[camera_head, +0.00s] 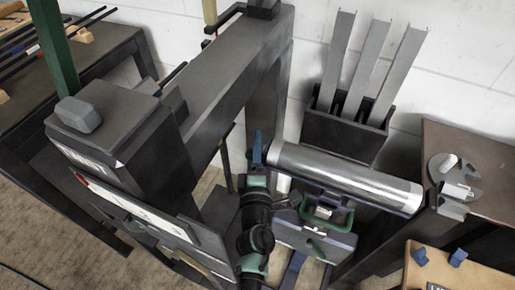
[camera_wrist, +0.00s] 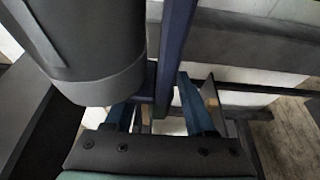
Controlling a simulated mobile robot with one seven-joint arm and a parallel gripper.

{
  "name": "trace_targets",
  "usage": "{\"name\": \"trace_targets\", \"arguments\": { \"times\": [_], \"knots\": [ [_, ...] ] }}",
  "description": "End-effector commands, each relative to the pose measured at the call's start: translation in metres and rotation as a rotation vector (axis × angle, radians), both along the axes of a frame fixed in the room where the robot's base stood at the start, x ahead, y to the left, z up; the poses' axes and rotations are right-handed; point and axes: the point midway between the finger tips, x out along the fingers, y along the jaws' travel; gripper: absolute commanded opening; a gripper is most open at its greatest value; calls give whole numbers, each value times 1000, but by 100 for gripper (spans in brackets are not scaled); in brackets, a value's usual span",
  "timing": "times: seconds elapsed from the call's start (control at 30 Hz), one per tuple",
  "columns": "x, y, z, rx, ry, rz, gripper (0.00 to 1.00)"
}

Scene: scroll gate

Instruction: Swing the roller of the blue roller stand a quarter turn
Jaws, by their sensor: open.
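The long silver roller (camera_head: 345,178) lies nearly level in the head view, its right end a little lower. A dark blue leg of the stand (camera_head: 293,268) shows below it, partly hidden. My gripper (camera_head: 258,151) is at the roller's left end, seen small from behind my arm. In the wrist view my gripper (camera_wrist: 157,98) is open, with a blue finger on each side. A dark blue bar of the stand (camera_wrist: 176,50) passes between or just beyond the fingers; contact cannot be told. The roller's grey end (camera_wrist: 95,50) fills the upper left, close to the left finger.
A dark machine frame (camera_head: 230,75) stands close left of my arm. A black bin with grey channels (camera_head: 345,130) stands behind the roller against the white wall. A brown table (camera_head: 470,150) and a wooden board (camera_head: 470,275) are at the right, near the roller's far end.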

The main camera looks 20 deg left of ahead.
Motion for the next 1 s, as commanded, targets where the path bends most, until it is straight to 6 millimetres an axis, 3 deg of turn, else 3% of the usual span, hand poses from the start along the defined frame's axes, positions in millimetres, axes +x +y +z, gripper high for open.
{"name": "trace_targets", "arguments": {
  "times": [0.23,0.53,1.0],
  "knots": [
    [0,0,0,0,0,0,55],
    [0,0,0,0,0,0,1],
    [0,0,0,0,0,0,0]
  ]
}}
